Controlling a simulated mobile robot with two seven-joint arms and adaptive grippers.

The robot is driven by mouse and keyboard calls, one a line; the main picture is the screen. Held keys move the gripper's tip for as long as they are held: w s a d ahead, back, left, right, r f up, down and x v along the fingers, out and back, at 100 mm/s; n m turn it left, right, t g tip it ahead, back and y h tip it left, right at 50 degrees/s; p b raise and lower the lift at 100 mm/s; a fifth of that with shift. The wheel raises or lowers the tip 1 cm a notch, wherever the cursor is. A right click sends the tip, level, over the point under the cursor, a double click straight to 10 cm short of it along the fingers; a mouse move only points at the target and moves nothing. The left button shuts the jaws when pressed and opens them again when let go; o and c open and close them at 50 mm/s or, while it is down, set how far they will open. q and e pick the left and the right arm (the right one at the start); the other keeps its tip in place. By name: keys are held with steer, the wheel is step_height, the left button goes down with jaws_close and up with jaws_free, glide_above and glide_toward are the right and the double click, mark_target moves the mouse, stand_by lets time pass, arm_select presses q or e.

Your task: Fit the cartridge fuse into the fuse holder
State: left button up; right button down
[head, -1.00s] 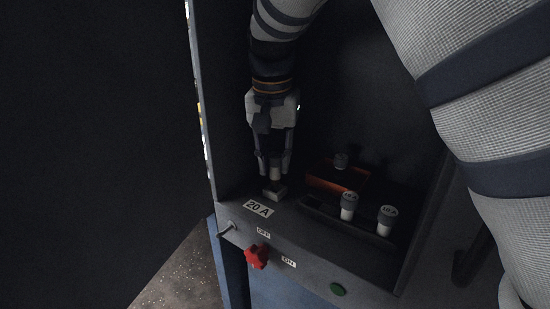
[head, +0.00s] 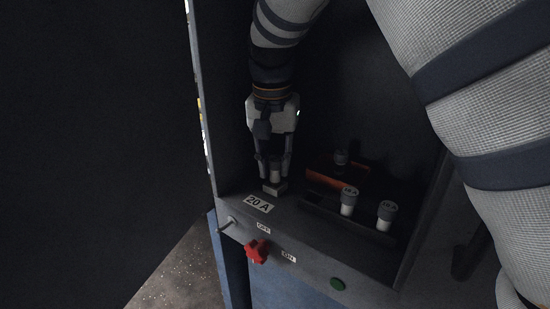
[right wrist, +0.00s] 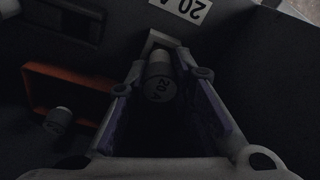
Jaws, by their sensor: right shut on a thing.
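The cartridge fuse (right wrist: 159,88) has a grey cap marked 20 A and sits between the fingers of my right gripper (head: 274,170). The gripper is shut on it, pointing down. The pale square fuse holder (head: 274,188) is fixed behind the 20 A label, directly below the fuse. In the right wrist view the holder (right wrist: 158,39) shows just beyond the fuse. The fuse's lower end is at the holder; I cannot tell how deep it sits. My left gripper is not in view.
Two capped fuses (head: 348,201) (head: 386,215) stand in a dark rack to the right. Another capped fuse (head: 341,157) is in an orange tray (head: 325,180). Cabinet walls enclose the space.

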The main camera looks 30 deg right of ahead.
steer(key=shift+f, duration=0.6)
steer(key=c, duration=1.3)
jaws_free()
steer(key=r, duration=0.8)
steer(key=s+a+r, duration=0.1)
steer(key=r, duration=0.3)
